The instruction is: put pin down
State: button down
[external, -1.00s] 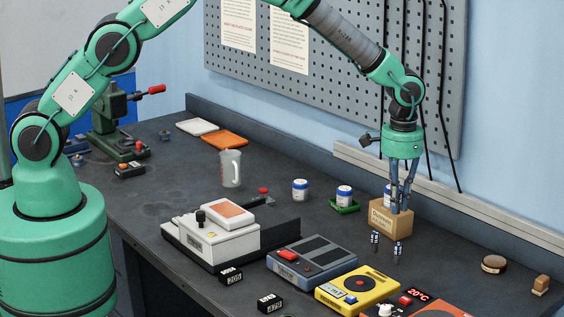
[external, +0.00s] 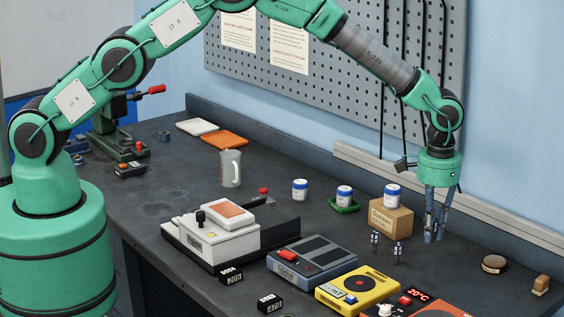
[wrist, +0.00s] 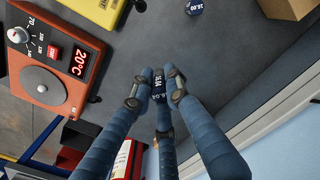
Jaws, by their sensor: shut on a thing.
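My gripper (external: 433,238) points down just right of the cardboard box, its fingertips low over the bench. In the wrist view its three blue fingers are closed around a small dark pin (wrist: 158,86) with white lettering. The pin is mostly hidden by the fingers in the external view. I cannot tell whether it touches the bench. Two small dark pins with pale markings, a left one (external: 375,240) and a right one (external: 397,251), stand on the bench left of my gripper. A round dark-blue top marked with white figures (wrist: 194,7) shows at the wrist view's upper edge.
The cardboard box (external: 385,222) carries a white jar with a blue lid (external: 392,189). The yellow device (external: 350,290) and orange heater (wrist: 48,60) lie toward the front. A brown round object (external: 494,264) lies to the right. Bare bench surrounds my gripper; the wall rail is behind.

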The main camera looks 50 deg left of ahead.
send_over(426, 280)
jog(key=shift+a+f, duration=0.1)
jog(key=shift+f, duration=3)
jog(key=shift+f, duration=1.9)
jog(key=shift+f, duration=0.1)
jog(key=c, duration=1.7)
grip_release()
notch_tip(426, 280, up, 12)
jog(key=shift+w+r, duration=0.1)
